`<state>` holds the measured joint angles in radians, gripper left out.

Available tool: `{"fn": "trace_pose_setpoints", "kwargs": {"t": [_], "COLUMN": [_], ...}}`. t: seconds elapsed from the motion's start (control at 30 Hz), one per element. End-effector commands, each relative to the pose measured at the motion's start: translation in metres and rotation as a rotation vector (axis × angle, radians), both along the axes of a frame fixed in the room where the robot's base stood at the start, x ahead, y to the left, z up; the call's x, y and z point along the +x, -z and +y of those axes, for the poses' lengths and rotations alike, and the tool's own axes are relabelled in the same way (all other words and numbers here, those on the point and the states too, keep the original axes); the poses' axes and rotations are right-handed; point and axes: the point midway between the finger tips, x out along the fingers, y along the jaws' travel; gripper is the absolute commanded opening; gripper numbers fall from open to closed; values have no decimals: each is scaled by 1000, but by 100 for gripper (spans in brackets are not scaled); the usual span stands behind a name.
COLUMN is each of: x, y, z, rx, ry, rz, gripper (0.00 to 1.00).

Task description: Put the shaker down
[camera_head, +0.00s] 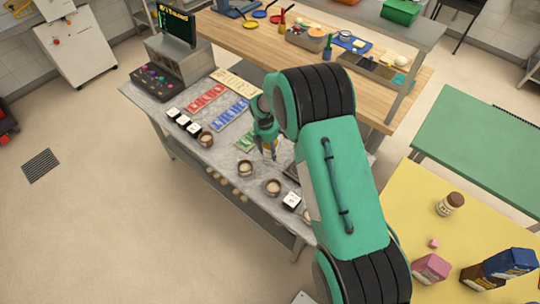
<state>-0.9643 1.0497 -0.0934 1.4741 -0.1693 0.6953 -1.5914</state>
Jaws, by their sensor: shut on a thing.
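My green arm reaches over the grey marble-topped counter (225,158). My gripper (268,152) points down above the counter's middle, small in this view. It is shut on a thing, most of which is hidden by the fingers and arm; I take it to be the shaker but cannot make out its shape. I cannot tell whether it touches the counter. Small brown bowls with pale contents stand near the front edge, one (245,168) just left of and below the gripper, another (273,187) below it.
Red cards (205,98), blue cards (230,112) and green cards (246,141) lie on the counter. White blocks (183,121) stand at left, a control panel (160,82) behind. A yellow table (410,196) at right holds a jar (450,204) and boxes.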

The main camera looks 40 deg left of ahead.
Motion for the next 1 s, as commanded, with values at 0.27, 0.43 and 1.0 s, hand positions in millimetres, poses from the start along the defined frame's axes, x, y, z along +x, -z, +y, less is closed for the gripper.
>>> {"fn": "trace_pose_setpoints", "kwargs": {"t": [0.27,0.43,1.0], "x": [0,0,0], "y": [20,35,44], "z": [0,0,0], "rx": [-1,0,0], "ry": [-1,-1,0], "rz": [0,0,0], "gripper": [17,17,54]}}
